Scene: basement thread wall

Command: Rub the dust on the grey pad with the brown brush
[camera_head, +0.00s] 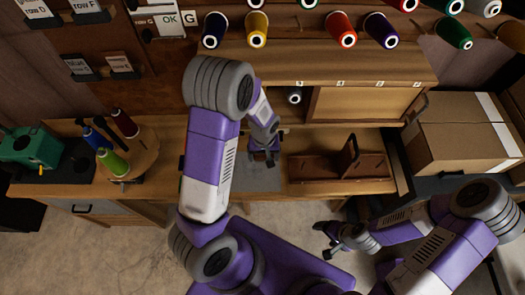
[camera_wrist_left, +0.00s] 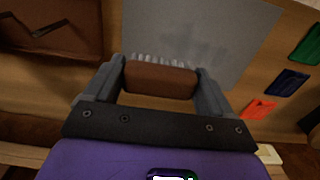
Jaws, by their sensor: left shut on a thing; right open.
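The brown brush (camera_wrist_left: 160,79) with pale bristles is held between the fingers of my left gripper (camera_wrist_left: 161,88) in the left wrist view. The grey pad (camera_wrist_left: 250,25) lies on the wooden bench just beyond the bristles. A darker smudge of dust (camera_wrist_left: 190,45) shows on it; I cannot tell whether the bristles touch it. In the head view my left gripper (camera_head: 264,157) is over the grey pad (camera_head: 258,181), partly hiding it, and the brush is hard to make out there. My right gripper (camera_head: 328,239) is open and empty, in front of the bench and low.
A brown wooden tray (camera_head: 330,168) with an upright piece lies right of the pad. A spool stand (camera_head: 135,158) and a green machine (camera_head: 30,147) are on the left. A cardboard box (camera_head: 458,135) is at right. Thread spools hang above a wooden cabinet (camera_head: 365,103) behind.

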